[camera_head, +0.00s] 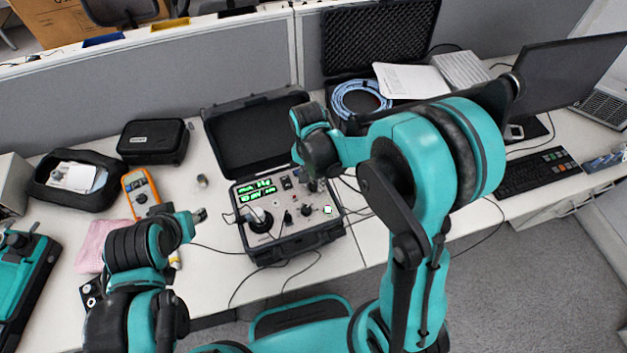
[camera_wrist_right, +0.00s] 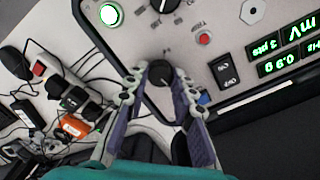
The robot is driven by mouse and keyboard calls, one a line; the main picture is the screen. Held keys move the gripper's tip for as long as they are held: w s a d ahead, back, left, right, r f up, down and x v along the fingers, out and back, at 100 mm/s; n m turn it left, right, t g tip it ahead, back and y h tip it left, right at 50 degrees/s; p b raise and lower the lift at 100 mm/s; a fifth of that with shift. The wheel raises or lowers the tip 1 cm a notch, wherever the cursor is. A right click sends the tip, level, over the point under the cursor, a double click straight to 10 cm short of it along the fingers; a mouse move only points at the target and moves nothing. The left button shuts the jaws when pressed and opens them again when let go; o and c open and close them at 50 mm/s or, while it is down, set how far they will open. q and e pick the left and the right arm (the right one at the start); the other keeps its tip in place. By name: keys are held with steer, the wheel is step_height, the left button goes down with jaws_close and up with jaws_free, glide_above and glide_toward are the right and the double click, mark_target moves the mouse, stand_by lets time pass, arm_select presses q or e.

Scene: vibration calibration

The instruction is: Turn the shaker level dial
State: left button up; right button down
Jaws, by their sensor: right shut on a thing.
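The shaker unit (camera_head: 288,240) is an open black case with a grey panel, lit green displays and several knobs. My right gripper (camera_head: 313,187) is over the panel's right part, reaching in from behind. In the right wrist view my right gripper (camera_wrist_right: 160,80) has its two fingers on either side of a black dial (camera_wrist_right: 160,73) and is shut on it. The dial's label is too small to read. My left gripper (camera_head: 200,215) is left of the case, apart from it; its fingers are too small to judge.
A second black knob (camera_wrist_right: 165,4), a lit green button (camera_wrist_right: 110,15) and a rocker switch (camera_wrist_right: 223,72) are close by on the panel. An orange multimeter (camera_head: 141,190) and a black pouch (camera_head: 153,141) lie left of the case. Cables run over the white table.

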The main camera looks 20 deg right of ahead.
steer(key=n, duration=0.5)
steer(key=shift+n+b, duration=0.3)
steer(key=shift+b, duration=0.1)
steer(key=n, duration=0.6)
steer(key=shift+s+a+t+b, duration=0.1)
steer(key=shift+t+b, duration=0.2)
steer(key=n, duration=0.6)
steer(key=shift+n, duration=0.3)
steer(key=n, duration=0.5)
steer(key=shift+s+n+b, duration=0.15)
steer(key=shift+n+b, duration=0.25)
steer(key=c, duration=1.3)
jaws_free()
steer(key=shift+o, duration=0.2)
